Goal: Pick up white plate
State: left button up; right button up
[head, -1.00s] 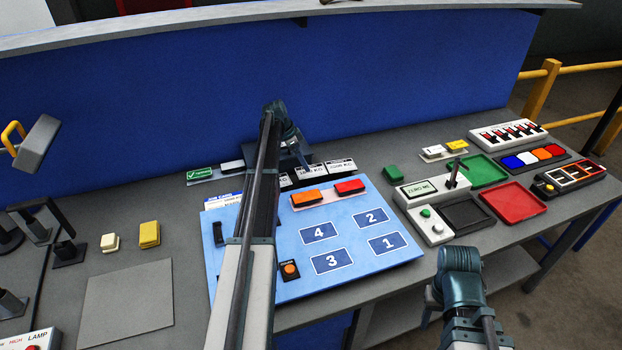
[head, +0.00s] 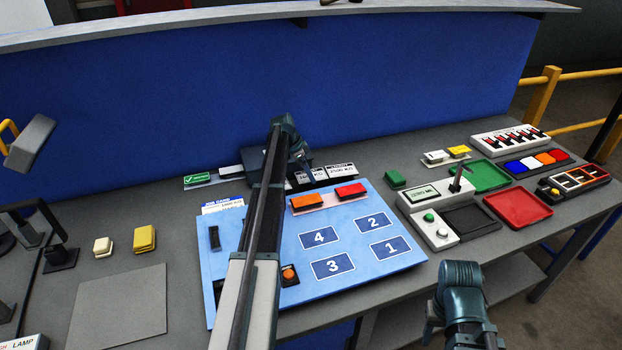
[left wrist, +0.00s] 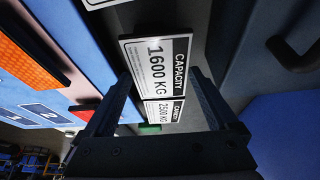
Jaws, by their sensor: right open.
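Several white capacity plates with black print stand in a row behind the blue panel. In the head view one white plate (head: 341,170) shows at the right end of the row; others are partly hidden by my left arm. In the left wrist view the white 1600 KG plate (left wrist: 155,62) lies ahead between the fingers of my left gripper (left wrist: 160,78), with the 2500 KG plate (left wrist: 164,112) beside it. The left gripper is open; I cannot tell whether it touches a plate. My right gripper (head: 457,292) is open and empty, low at the counter's front edge.
The blue panel (head: 370,222) carries an orange block (head: 308,201) and a red block (head: 350,190). A green tray (head: 482,175) and a red tray (head: 518,205) lie to the right. A bare grey mat (head: 120,308) lies at the left. A blue wall (head: 400,80) rises behind.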

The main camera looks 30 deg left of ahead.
pick_arm(q)
jog(key=c, duration=0.8)
jog(key=shift+r, duration=0.1)
pick_arm(e)
jog(key=shift+r, duration=0.1)
